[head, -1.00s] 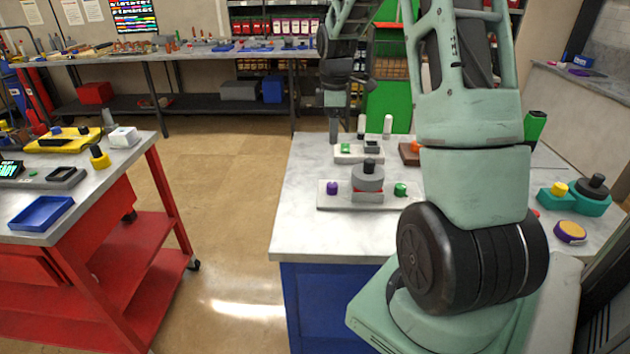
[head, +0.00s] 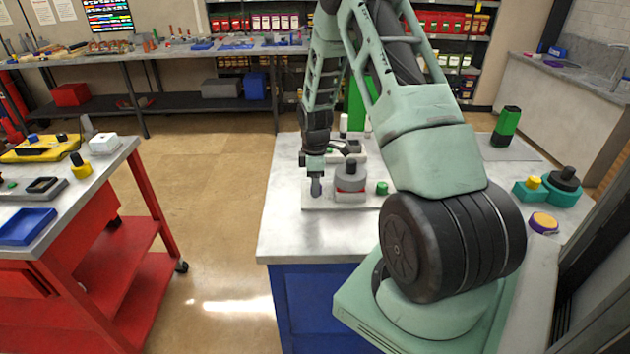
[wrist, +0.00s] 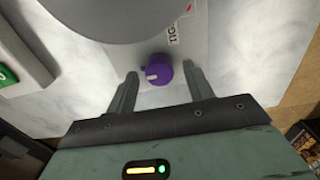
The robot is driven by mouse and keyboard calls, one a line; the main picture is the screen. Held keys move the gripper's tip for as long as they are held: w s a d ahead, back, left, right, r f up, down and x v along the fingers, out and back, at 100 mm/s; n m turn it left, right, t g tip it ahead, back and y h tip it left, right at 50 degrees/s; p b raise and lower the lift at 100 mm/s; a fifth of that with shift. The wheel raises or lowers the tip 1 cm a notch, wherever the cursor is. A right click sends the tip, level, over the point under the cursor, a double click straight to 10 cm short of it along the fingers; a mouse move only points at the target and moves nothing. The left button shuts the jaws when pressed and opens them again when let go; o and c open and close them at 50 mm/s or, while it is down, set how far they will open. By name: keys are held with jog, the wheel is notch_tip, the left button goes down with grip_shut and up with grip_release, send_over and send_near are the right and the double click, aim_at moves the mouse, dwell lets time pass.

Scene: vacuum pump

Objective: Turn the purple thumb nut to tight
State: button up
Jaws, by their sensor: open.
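The purple thumb nut (wrist: 159,70) sits on the light plate beside the grey round pump body (wrist: 110,15). It has a white mark on its lower left side in the wrist view. A partly cut-off label reading "TIG" (wrist: 174,33) is printed on the plate just above it. My gripper (wrist: 161,77) is open, with one finger on each side of the nut; I cannot tell whether either touches it. In the head view my gripper (head: 316,186) is at the left end of the pump's plate and hides the nut. The pump (head: 350,179) stands upright to its right.
A green knob (head: 382,188) is on the plate right of the pump. A teal block with yellow and black knobs (head: 548,191), a purple-yellow disc (head: 544,222) and a green-black canister (head: 506,126) are farther right. The marble top's front left (head: 300,235) is bare.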

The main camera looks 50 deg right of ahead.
jog(key=shift+f, duration=0.1)
jog(key=c, duration=1)
